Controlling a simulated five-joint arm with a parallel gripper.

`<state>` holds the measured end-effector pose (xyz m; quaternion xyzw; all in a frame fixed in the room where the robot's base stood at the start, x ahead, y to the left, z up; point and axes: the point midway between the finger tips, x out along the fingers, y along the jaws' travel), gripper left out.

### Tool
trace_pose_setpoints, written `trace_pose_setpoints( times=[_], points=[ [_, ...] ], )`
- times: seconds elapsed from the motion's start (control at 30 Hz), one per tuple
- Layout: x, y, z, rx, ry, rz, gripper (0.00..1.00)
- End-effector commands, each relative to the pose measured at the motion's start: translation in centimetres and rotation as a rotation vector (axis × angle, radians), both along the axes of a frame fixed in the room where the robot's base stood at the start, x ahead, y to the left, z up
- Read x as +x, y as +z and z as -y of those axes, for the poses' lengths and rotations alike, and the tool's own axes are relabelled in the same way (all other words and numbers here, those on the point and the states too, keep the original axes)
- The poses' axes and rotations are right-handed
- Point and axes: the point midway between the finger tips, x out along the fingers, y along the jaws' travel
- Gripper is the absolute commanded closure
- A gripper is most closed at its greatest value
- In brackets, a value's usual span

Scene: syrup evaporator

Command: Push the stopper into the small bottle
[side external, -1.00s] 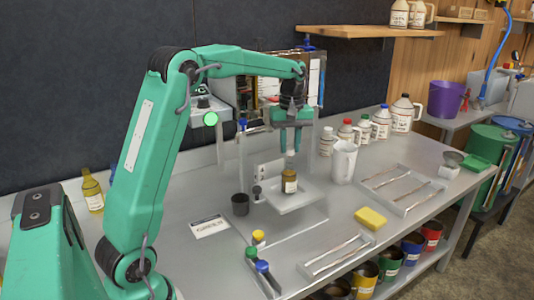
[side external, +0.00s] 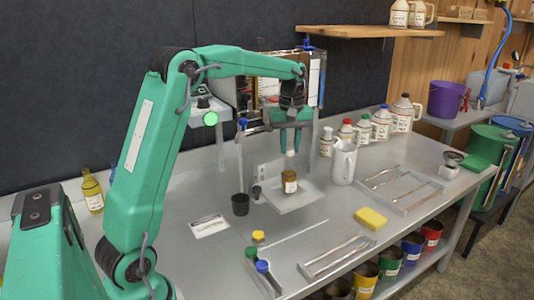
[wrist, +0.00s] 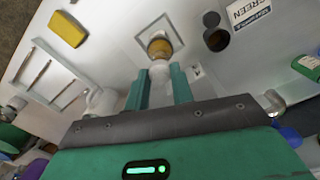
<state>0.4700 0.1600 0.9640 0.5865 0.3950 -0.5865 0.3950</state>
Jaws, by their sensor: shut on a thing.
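The small bottle (side external: 289,183) is amber with a white label and stands upright on a pale square plate (side external: 305,198). In the wrist view the bottle (wrist: 160,47) shows beyond my fingertips. My gripper (side external: 290,150) points down directly over it, with its green fingers shut on a pale stopper (side external: 290,154). In the wrist view the stopper (wrist: 160,68) lies between the fingertips (wrist: 161,75), in line with the bottle's mouth.
A dark cup (side external: 240,205) and a printed card (side external: 209,226) lie left of the plate. A white jug (side external: 343,162), a yellow sponge (side external: 370,218) and a tray of rods (side external: 402,188) are to the right. Labelled bottles line the back.

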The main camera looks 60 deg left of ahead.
Motion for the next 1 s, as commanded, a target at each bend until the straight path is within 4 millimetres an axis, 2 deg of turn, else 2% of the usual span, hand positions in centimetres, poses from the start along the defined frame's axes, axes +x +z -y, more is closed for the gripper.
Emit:
trace_pose_setpoints(
  times=[1.0],
  points=[
    [-0.01, -0.81, 0.01, 0.000, 0.000, -0.001, 0.87]
  ],
)
